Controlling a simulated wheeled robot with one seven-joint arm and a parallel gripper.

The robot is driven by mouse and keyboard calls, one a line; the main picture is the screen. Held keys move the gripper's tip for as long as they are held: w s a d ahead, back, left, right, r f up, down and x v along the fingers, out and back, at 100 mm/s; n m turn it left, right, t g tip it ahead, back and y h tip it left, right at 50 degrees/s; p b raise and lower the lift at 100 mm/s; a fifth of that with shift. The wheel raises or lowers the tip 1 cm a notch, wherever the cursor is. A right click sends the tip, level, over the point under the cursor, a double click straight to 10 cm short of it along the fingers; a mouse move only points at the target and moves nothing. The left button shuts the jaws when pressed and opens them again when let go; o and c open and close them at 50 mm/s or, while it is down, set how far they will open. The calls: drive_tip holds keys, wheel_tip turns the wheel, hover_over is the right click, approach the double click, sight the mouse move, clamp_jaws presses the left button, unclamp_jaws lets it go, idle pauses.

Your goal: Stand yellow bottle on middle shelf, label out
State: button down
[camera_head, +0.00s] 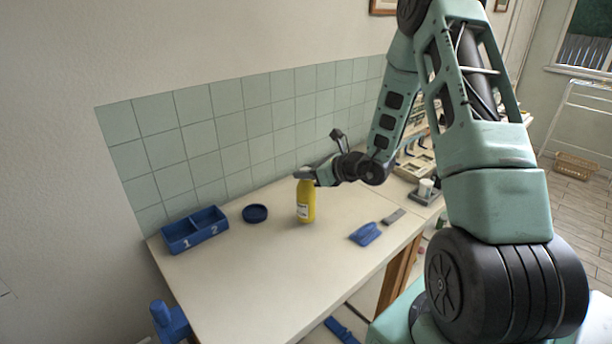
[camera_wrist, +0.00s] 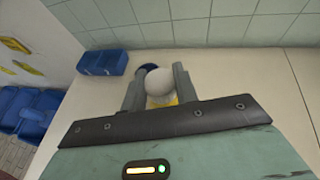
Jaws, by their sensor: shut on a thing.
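The yellow bottle (camera_head: 306,204) is upright at the table, with a white label on the side facing the head camera. My gripper (camera_head: 304,174) is at its top, with the jaws shut on it from the right. In the wrist view the bottle's pale round cap (camera_wrist: 158,80) shows between the two grey fingers, with a bit of yellow below it. Whether the bottle's base touches the table is hard to tell. I cannot make out a middle shelf in either view.
A blue two-compartment bin (camera_head: 195,231) marked 1 and 2 stands on the table (camera_head: 235,285) at left. A round blue dish (camera_head: 255,213) is left of the bottle. A blue flat tool (camera_head: 365,234) lies to the right. Blue bins (camera_wrist: 35,112) show at left in the wrist view. The tiled wall is behind.

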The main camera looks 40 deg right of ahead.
drive_tip(key=shift+f, duration=1)
drive_tip(key=c, duration=1.1)
unclamp_jaws()
drive_tip(key=shift+r, duration=0.15)
